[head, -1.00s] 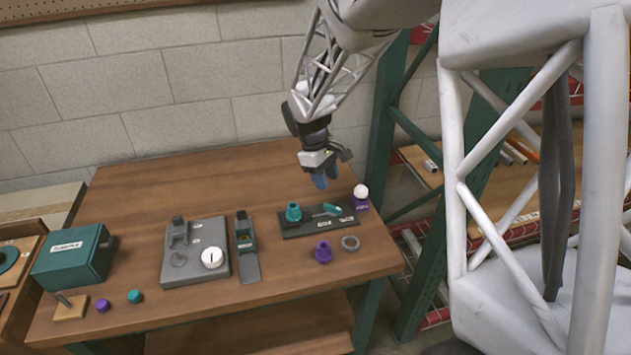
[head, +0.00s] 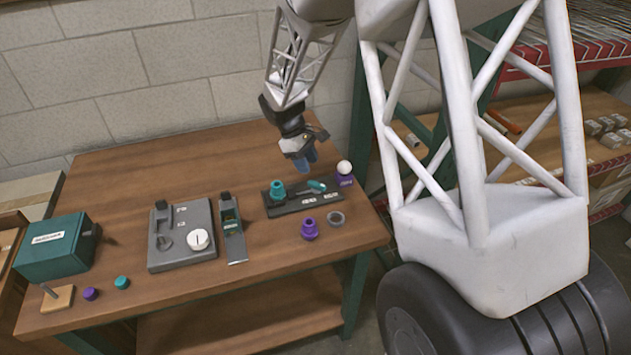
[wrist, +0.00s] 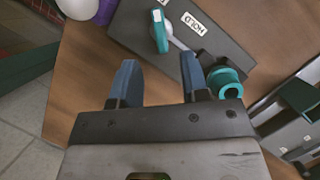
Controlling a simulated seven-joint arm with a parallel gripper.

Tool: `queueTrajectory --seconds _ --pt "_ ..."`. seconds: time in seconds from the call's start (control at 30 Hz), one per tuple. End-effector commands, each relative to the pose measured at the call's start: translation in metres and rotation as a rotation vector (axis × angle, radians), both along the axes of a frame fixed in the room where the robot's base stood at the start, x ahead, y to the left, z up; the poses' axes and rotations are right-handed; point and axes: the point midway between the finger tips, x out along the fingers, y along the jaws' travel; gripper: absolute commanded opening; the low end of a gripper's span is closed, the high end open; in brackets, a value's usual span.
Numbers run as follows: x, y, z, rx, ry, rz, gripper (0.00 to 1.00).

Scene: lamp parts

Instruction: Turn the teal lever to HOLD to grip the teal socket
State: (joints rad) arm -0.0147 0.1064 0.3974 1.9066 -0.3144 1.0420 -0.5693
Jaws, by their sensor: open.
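The teal lever (head: 316,186) is mounted on a dark base plate (head: 297,206) on the bench. In the wrist view its teal handle (wrist: 159,31) lies to the left of a white HOLD label (wrist: 194,25), with its grey shaft running down to the right. The teal socket (head: 277,190) stands upright at the plate's left end; in the wrist view it shows at the right (wrist: 226,82), partly behind a finger. My gripper (head: 304,163) is open and empty above the plate. In the wrist view its blue fingertips (wrist: 160,75) are apart, short of the lever, not visibly touching it.
A purple piece with a white ball (head: 344,168) stands close to the plate's right end. A grey fixture with a white dial (head: 199,239) and a teal box (head: 56,248) stand left. The bench behind is clear.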

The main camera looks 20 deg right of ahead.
Motion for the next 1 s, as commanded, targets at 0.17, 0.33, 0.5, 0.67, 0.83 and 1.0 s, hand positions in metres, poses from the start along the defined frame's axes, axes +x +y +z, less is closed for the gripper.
queueTrajectory --seconds 0.17,0.33,0.5,0.67,0.83,1.0 --pt "-0.004 -0.004 -0.014 0.001 0.002 -0.001 0.41" --pt "-0.01 -0.01 -0.033 0.0 0.002 -0.002 0.41" --pt "-0.015 -0.015 -0.051 0.0 0.003 -0.001 0.41" --pt "-0.018 -0.018 -0.062 0.0 0.0 0.0 0.41" --pt "-0.02 -0.02 -0.067 0.0 0.0 0.0 0.41" --pt "-0.02 -0.02 -0.067 0.0 0.0 0.0 0.41"
